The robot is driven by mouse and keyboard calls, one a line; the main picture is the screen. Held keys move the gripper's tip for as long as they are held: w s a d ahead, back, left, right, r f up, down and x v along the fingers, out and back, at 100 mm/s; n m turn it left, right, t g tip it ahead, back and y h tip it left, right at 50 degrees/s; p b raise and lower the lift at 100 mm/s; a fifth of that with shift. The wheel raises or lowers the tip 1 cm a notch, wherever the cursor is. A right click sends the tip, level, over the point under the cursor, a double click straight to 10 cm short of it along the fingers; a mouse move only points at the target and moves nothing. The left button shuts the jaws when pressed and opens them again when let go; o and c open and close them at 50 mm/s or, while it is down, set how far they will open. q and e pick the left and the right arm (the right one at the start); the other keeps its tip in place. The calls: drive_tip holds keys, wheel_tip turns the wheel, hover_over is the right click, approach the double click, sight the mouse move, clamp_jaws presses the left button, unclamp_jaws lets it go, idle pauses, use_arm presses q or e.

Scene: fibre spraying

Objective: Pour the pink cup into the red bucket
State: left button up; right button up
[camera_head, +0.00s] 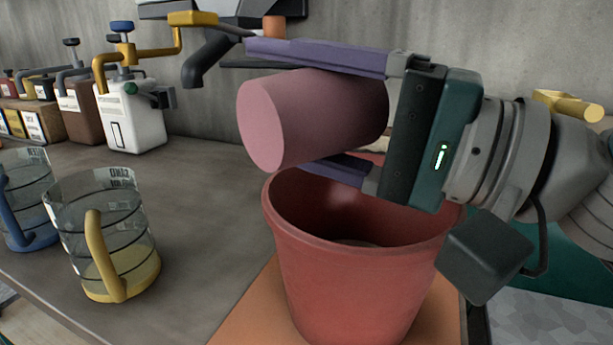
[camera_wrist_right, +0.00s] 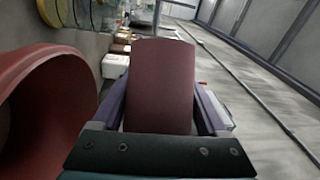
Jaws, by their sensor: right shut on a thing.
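The pink cup (camera_head: 318,112) is held in my right gripper (camera_head: 318,112), whose two purple fingers are shut on it from above and below in the head view. The cup lies tipped on its side, with one flat end facing left. In the right wrist view the cup (camera_wrist_right: 161,85) sits between the fingers. The red bucket (camera_head: 345,280) stands upright below the cup and gripper. Part of its inside shows, and the gripper hides part of its rim. The bucket (camera_wrist_right: 40,110) is at the left in the right wrist view. My left gripper is not in view.
The bucket stands on an orange surface (camera_head: 240,315). A clear jug with a yellow handle (camera_head: 105,240) and one with a blue handle (camera_head: 25,200) stand on the grey counter (camera_head: 200,215). Several canisters, one white (camera_head: 132,118), line the back. A yellow-and-grey fixture hangs above.

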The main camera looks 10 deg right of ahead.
sight(250, 111)
drive_tip(key=shift+s+a+f+n+g+h, duration=0.1)
drive_tip(key=shift+a+f+n+g+h, duration=0.15)
drive_tip(key=shift+n, duration=0.55)
drive_tip(key=a+n+p, duration=0.1)
drive_tip(key=s+a+f+n+g+h+p, duration=0.1)
drive_tip(key=n, duration=0.1)
drive_tip(key=shift+f+h, duration=0.2)
drive_tip(key=shift+h, duration=0.05)
drive_tip(key=r+n+h+p, duration=0.1)
drive_tip(key=n+p, duration=0.1)
drive_tip(key=p, duration=0.2)
drive_tip(key=shift+r+n+g, duration=0.25)
drive_tip(key=shift+r+n, duration=0.05)
drive_tip(key=shift+r, duration=0.05)
drive_tip(key=n+h+p, duration=0.1)
drive_tip(key=p, duration=0.1)
drive_tip(key=a+n+h+p, duration=0.1)
drive_tip(key=p, duration=0.2)
drive_tip(key=shift+s+a+f+n, duration=0.1)
drive_tip(key=shift+s+a+n, duration=0.1)
drive_tip(key=shift+s+n, duration=0.15)
wheel_tip(250, 111, down, 6)
drive_tip(key=s+a+n+h+p, duration=0.1)
drive_tip(key=a+n+h+p, duration=0.1)
drive_tip(key=n+h, duration=0.1)
drive_tip(key=shift+s+a, duration=0.15)
drive_tip(key=shift+a, duration=0.2)
